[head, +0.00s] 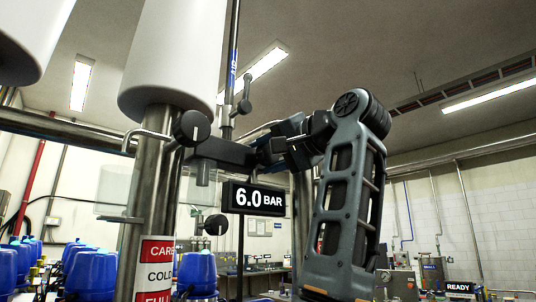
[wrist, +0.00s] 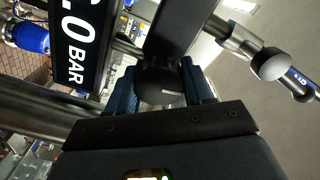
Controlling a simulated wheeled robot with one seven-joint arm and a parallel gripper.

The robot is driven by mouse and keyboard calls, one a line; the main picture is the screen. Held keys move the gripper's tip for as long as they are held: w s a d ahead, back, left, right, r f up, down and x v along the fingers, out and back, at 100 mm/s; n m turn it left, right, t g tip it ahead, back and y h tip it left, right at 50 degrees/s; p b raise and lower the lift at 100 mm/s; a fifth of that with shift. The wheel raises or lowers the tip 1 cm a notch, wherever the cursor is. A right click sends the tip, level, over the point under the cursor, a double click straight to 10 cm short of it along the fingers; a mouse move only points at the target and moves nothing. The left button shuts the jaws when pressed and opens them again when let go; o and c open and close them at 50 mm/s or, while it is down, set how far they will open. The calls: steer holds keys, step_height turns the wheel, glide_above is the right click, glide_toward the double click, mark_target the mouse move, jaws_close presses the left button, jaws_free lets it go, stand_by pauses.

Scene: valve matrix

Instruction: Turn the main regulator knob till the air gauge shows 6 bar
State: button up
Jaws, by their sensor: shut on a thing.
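The air gauge display (head: 253,199) is a black sign reading "6.0 BAR" in white. In the wrist view the display (wrist: 82,45) is rotated and cut off, with ".0 BAR" legible. The dark main regulator body (head: 222,152) sits above the display beside a steel column. Its black round knob (wrist: 160,82) shows in the wrist view between my two fingers. My gripper (head: 272,150) reaches in from the right and is shut on the knob. In the wrist view my gripper (wrist: 162,88) has one finger on each side of it. The knob is mostly hidden by my fingers in the head view.
A thick steel column (head: 157,185) with a white cylinder (head: 180,50) on top stands left of the regulator. Round black knobs (head: 192,128) sit close by. Blue-topped units (head: 195,272) stand lower left. A "READY" sign (head: 459,287) shows at far right.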

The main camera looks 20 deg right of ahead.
steer(key=shift+d+r, duration=0.1)
stand_by(0.3)
steer(key=o, duration=1)
steer(key=b+v, duration=0.2)
steer(key=v, duration=0.6)
